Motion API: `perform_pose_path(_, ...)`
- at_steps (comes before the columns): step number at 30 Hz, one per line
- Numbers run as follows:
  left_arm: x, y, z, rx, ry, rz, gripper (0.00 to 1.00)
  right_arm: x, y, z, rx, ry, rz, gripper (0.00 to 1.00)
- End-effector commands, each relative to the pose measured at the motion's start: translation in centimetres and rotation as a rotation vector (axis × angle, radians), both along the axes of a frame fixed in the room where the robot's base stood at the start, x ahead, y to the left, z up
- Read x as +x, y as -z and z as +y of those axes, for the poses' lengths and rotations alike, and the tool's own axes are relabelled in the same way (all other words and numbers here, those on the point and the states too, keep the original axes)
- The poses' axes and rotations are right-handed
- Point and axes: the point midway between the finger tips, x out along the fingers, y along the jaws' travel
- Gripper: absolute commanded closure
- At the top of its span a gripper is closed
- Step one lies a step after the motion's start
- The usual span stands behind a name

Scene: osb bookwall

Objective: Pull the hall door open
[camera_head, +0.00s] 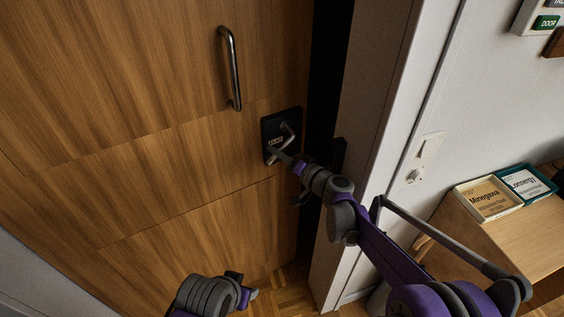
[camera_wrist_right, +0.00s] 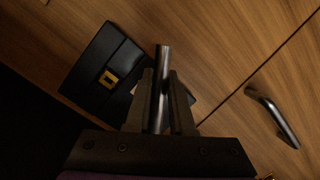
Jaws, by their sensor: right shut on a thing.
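The wooden hall door (camera_head: 150,110) fills the left of the head view. A dark gap (camera_head: 326,80) shows between its right edge and the frame, so it stands ajar. Its metal lever handle (camera_head: 289,130) sits on a black plate (camera_head: 269,124). My right gripper (camera_head: 279,154) is at the lever. In the right wrist view, its fingers (camera_wrist_right: 162,88) are closed on either side of the metal lever (camera_wrist_right: 163,58), with the black plate (camera_wrist_right: 98,58) behind. My left gripper (camera_head: 245,291) is low in the head view, away from the door handle; its fingers are unclear.
A vertical pull bar (camera_head: 234,72) is above the lever. The pale door frame (camera_head: 378,90) stands right of the gap. Further right are a wall switch (camera_head: 431,146) and a wooden table (camera_head: 520,232) with two trays or boxes on it (camera_head: 488,198).

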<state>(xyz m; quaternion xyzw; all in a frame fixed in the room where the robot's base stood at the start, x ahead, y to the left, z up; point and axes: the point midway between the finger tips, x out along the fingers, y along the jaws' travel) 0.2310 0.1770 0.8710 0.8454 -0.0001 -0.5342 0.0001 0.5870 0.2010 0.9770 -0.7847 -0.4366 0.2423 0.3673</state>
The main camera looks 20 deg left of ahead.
Motion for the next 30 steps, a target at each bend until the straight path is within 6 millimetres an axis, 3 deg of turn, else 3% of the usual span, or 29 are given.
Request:
perform_pose_path(8,0.0,0.0,0.0,0.000,0.000,0.000,0.44,0.0,0.0,0.0,-0.002,0.000,-0.001,1.00)
perform_pose_path(9,0.0,0.0,0.0,0.000,0.000,0.000,0.44,0.0,0.0,0.0,-0.001,0.000,-0.002,0.74)
perform_pose_path(13,0.0,0.0,0.0,0.000,0.000,0.000,0.44,0.0,0.0,0.0,-0.002,-0.001,-0.001,0.50)
perform_pose_path(23,0.0,0.1,0.0,0.000,0.000,0.000,0.44,-0.2,0.0,-0.4,-0.002,0.000,-0.001,0.49)
perform_pose_path(30,-0.1,0.4,0.0,0.000,0.000,0.001,0.44,-2.1,-0.2,-3.8,-0.002,0.004,0.000,0.49)
